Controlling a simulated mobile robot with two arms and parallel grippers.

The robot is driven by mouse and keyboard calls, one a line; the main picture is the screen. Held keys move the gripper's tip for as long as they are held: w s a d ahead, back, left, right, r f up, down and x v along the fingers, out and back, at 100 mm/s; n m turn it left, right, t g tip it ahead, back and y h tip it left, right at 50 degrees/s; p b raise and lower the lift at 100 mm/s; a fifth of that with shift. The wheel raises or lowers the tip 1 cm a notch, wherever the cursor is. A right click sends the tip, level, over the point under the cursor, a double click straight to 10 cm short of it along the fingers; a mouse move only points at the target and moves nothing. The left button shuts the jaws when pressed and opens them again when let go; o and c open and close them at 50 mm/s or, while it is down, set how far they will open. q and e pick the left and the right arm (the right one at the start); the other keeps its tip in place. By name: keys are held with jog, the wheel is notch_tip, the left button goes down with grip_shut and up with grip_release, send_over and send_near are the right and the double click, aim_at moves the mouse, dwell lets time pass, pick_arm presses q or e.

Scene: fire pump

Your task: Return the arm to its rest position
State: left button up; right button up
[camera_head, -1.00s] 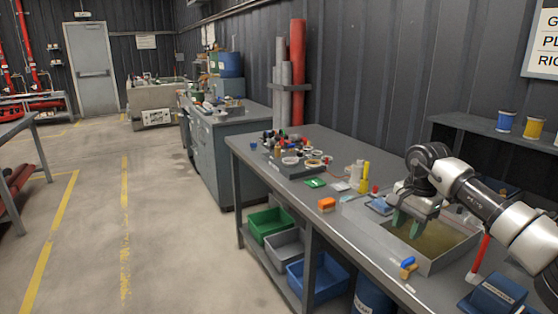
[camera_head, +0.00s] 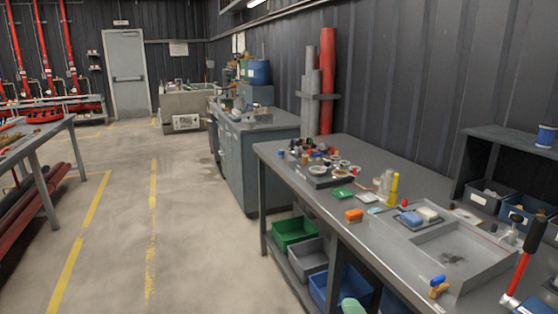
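A pale green piece at the bottom edge, matching the finger colour of my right gripper (camera_head: 352,306), shows in front of the workbench. The rest of that gripper and its arm are out of the picture, so its opening and anything in it are hidden. My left gripper is not in view. The grey workbench (camera_head: 300,170) holds a shallow grey tray (camera_head: 489,268) with a dark patch on its floor. No arm is over it.
A red-handled tool (camera_head: 519,268) stands at the bench's right. A blue-and-orange valve piece (camera_head: 439,287) lies at the front edge. Green (camera_head: 292,232), grey (camera_head: 308,257) and blue (camera_head: 340,288) bins sit beneath the bench. The floor to the left is open, with yellow lines.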

jog(key=s+d+f+m+g+h, duration=0.1)
jog(key=s+d+f+m+g, duration=0.1)
jog(key=s+f+m+g, duration=0.5)
jog(key=s+d+f+m+g+h, duration=0.1)
jog(key=s+d+f+m+g, duration=0.2)
jog(key=s, duration=0.8)
jog(key=s+d+f+m+g+h, duration=0.1)
jog(key=s+d+f+m+g, duration=0.1)
jog(key=s+f+m+g, duration=0.5)
notch_tip(320, 180, down, 23)
jog(key=s+n+t+p, duration=0.1)
jog(key=s+n, duration=0.1)
jog(key=s, duration=0.1)
pick_arm(q)
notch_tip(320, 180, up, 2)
jog(key=shift+p, duration=0.45)
pick_arm(e)
jog(key=s+d+f+g, duration=0.1)
jog(key=s+d+f, duration=0.2)
jog(key=s+f, duration=1.1)
jog(key=shift+s+f, duration=0.35)
jog(key=shift+s, duration=0.4)
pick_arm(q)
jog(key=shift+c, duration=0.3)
